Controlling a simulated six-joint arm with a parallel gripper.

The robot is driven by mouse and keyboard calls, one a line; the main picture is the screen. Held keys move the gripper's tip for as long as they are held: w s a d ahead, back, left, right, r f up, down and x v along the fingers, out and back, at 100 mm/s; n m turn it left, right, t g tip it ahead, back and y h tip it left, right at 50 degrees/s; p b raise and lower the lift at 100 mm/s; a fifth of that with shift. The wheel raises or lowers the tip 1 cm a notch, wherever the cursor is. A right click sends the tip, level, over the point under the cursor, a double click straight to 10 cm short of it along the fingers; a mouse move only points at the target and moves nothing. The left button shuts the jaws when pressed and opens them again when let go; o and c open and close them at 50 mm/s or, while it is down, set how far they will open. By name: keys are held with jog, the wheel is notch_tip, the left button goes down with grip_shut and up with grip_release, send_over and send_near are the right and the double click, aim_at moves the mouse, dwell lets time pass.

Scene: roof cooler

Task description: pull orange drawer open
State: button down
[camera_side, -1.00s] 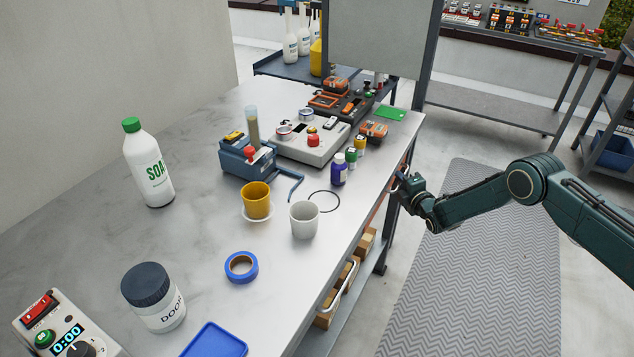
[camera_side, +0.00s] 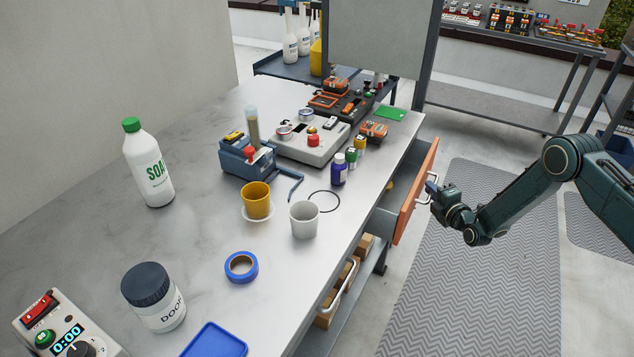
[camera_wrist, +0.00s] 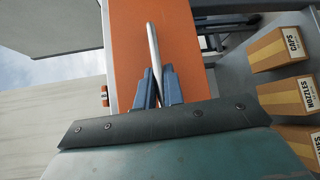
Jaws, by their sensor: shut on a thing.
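The orange drawer (camera_side: 413,192) stands partly pulled out from the right side of the metal table, with its grey side wall and part of its inside showing. A pale bar handle (camera_side: 428,187) is on its orange front. My gripper (camera_side: 434,189) is at this handle, outside the drawer front. In the wrist view the two blue-grey fingers (camera_wrist: 159,88) are shut on the handle (camera_wrist: 153,50), one on each side of it, before the orange front (camera_wrist: 180,50). What lies in the drawer is mostly hidden.
On the table stand a white cup (camera_side: 304,220), a yellow cup (camera_side: 257,200), blue tape (camera_side: 241,267) and a soap bottle (camera_side: 148,165). Cardboard boxes (camera_wrist: 282,49) sit on the shelf below. The floor mat (camera_side: 460,280) beside the table is clear.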

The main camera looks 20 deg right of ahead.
jog(key=shift+s+d+f, duration=0.1)
jog(key=shift+s, duration=0.1)
jog(key=c, duration=1.8)
grip_release()
jog(key=shift+s, duration=0.1)
jog(key=shift+s+r, duration=0.75)
jog(key=shift+r, duration=0.55)
jog(key=shift+s+r, duration=0.8)
jog(key=shift+r, duration=0.55)
jog(key=shift+s+r, duration=0.75)
jog(key=shift+r, duration=0.55)
